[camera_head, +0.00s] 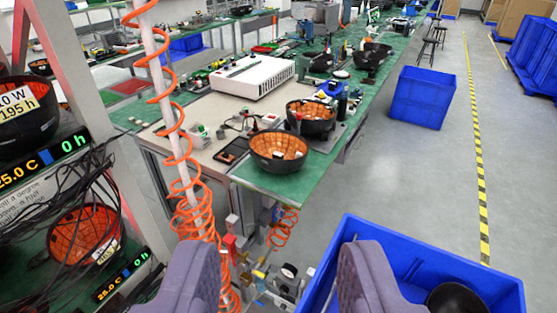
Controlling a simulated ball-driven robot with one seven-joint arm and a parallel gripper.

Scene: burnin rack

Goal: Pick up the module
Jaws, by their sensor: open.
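Several black bowl-shaped units, most with orange insides, are in view, and I cannot tell which is the module. One (279,152) sits at the near end of the green bench, with another (311,118) just behind it. On the rack at left, a labelled unit (25,115) is cut by the picture edge, and a tilted one (84,234) with a label lies on the lower shelf. A dark rounded object (457,301) is partly visible in the near blue bin. My gripper (277,265) has its two purple fingers wide apart, with no object between them.
The near blue bin (350,228) stands at lower right, beside my right finger. An orange coiled hose (180,150) hangs by a pale post at left. Black cables (60,190) droop across the rack. The grey floor (420,180) is open right of the bench, past another blue bin (422,97).

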